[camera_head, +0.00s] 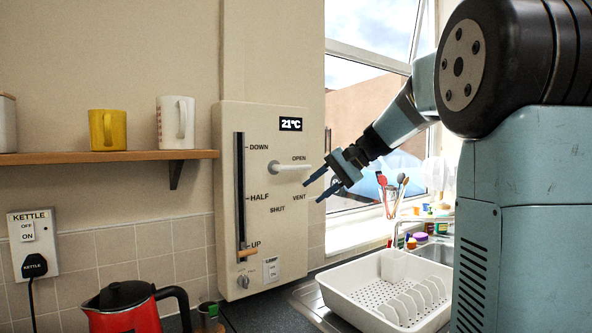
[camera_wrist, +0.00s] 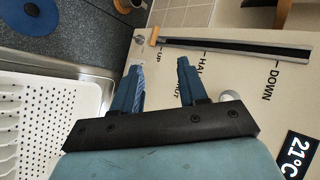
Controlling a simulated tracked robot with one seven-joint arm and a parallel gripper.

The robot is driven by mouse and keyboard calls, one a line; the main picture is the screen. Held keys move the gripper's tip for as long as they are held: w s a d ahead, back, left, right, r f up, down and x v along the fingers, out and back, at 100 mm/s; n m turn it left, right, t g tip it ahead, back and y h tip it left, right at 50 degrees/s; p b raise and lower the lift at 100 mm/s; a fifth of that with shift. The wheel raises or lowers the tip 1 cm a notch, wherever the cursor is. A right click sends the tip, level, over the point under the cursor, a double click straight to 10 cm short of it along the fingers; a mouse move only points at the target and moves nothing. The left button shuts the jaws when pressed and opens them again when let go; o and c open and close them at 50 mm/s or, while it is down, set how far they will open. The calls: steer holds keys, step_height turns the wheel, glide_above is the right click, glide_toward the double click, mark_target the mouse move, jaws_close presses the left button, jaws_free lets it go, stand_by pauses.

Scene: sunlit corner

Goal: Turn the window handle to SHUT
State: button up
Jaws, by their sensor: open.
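The white window handle (camera_head: 292,167) is on a cream wall panel (camera_head: 262,125) and sticks out to the right, just below the word OPEN. VENT is printed lower right of it and SHUT below it. My gripper (camera_head: 311,193) is open and empty, its blue fingers pointing left at the panel, a little below and right of the handle's end. It looks apart from the handle. In the wrist view my gripper (camera_wrist: 158,65) has its two fingers spread before the panel, covering part of the lettering. A pale rounded piece, probably the handle (camera_wrist: 230,96), shows partly behind the gripper's base.
A slider track (camera_head: 240,190) marked DOWN, HALF and UP runs down the panel, its orange knob (camera_head: 246,253) at UP. A LAMP switch (camera_head: 271,269) is below. A white dish rack (camera_head: 385,290) stands below right; a red kettle (camera_head: 125,308) stands lower left.

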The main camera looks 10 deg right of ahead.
steer(key=w+d+r+y, duration=0.3)
steer(key=w+d, duration=0.2)
steer(key=w, duration=0.4)
steer(key=t+y, duration=0.2)
steer(key=y, duration=0.1)
glide_toward(305, 167)
steer(key=shift+m, duration=0.4)
steer(key=x, duration=1.1)
steer(key=shift+w+a+f, duration=0.1)
steer(key=shift+a+f, duration=0.05)
steer(key=shift+a, duration=0.15)
jaws_close()
